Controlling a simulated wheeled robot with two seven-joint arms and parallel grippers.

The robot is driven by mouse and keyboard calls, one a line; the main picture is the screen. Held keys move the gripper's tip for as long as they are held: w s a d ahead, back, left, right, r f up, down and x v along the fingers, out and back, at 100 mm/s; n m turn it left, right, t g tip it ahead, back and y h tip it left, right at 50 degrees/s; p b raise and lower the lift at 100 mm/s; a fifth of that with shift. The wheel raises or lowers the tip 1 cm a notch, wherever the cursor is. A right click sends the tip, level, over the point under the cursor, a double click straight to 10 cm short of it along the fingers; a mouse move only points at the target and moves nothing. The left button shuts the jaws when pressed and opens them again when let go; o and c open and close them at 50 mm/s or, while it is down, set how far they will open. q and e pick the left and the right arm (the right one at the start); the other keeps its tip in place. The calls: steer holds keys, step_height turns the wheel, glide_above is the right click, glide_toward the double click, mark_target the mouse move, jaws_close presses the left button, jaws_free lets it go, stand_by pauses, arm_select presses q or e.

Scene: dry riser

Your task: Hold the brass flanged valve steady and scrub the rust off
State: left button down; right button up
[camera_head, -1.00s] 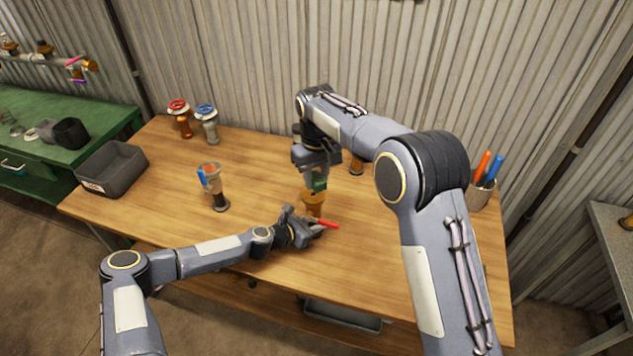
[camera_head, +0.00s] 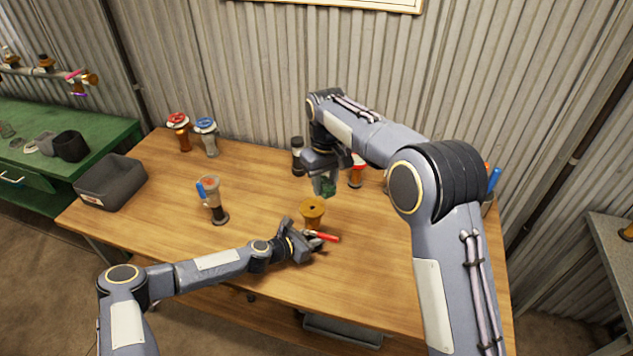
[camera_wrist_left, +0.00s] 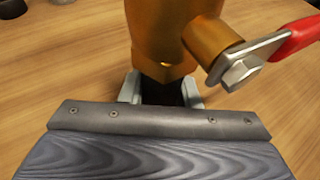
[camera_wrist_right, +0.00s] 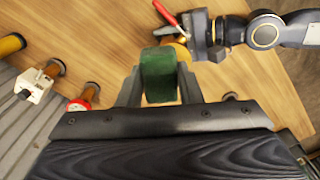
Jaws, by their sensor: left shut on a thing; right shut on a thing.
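The brass flanged valve (camera_head: 312,209) stands upright near the middle of the wooden table, its round top flange uncovered and its red lever pointing right. My left gripper (camera_head: 308,239) is shut on its lower body; the left wrist view shows the smooth brass body (camera_wrist_left: 160,35) between the fingers and the red handle (camera_wrist_left: 298,40). I see no clear rust on the visible side. My right gripper (camera_head: 324,184) is shut on a green scrubbing pad (camera_wrist_right: 160,76) and holds it above and behind the valve, apart from it. In the right wrist view the pad mostly hides the valve.
A valve with a blue lever (camera_head: 212,198) stands to the left. Red-topped (camera_head: 178,132) and blue-topped (camera_head: 207,136) valves stand at the back left, near a grey bin (camera_head: 112,182).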

steer(key=d, duration=0.5)
steer(key=shift+d, duration=0.35)
arm_select(q)
steer(key=c, duration=1)
jaws_free()
